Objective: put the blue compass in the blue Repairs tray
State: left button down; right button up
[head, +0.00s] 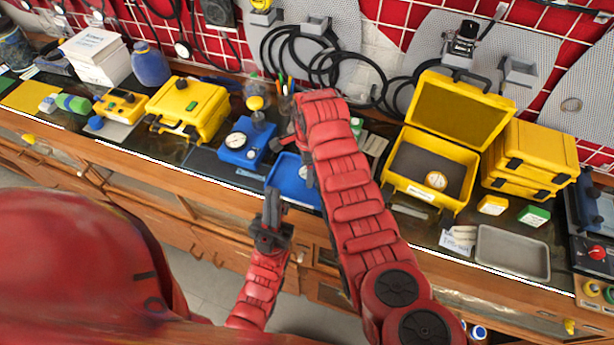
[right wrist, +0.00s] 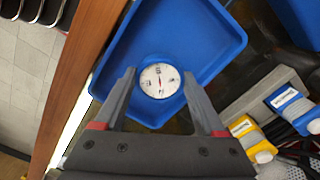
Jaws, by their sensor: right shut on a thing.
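The blue compass (right wrist: 158,80), with a round white dial and blue rim, sits between the fingertips of my right gripper (right wrist: 160,84). The right gripper is shut on it, over the blue tray (right wrist: 205,35). I cannot tell whether the compass touches the tray floor. In the head view the blue tray (head: 283,180) is at the bench's front edge, partly hidden by my right arm; its label is not readable. My left gripper (head: 271,205) is in front of the bench edge, just below the tray in the picture, with no object visible in it. Its opening is unclear.
A blue gauge unit (head: 245,145) stands left of the tray. A yellow case (head: 190,108) is further left. An open yellow case (head: 432,150) with a round gauge is on the right, near a metal tray (head: 513,253). Pens stand behind the tray.

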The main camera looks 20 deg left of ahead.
jog(key=shift+f, duration=0.25)
notch_tip(320, 180, down, 2)
jog(key=shift+f+p, duration=0.15)
jog(key=shift+p, duration=0.55)
jog(key=shift+f, duration=0.2)
jog(key=shift+f, duration=0.1)
jog(key=shift+f, duration=0.15)
jog(key=o, duration=1.3)
jog(key=shift+o, duration=0.2)
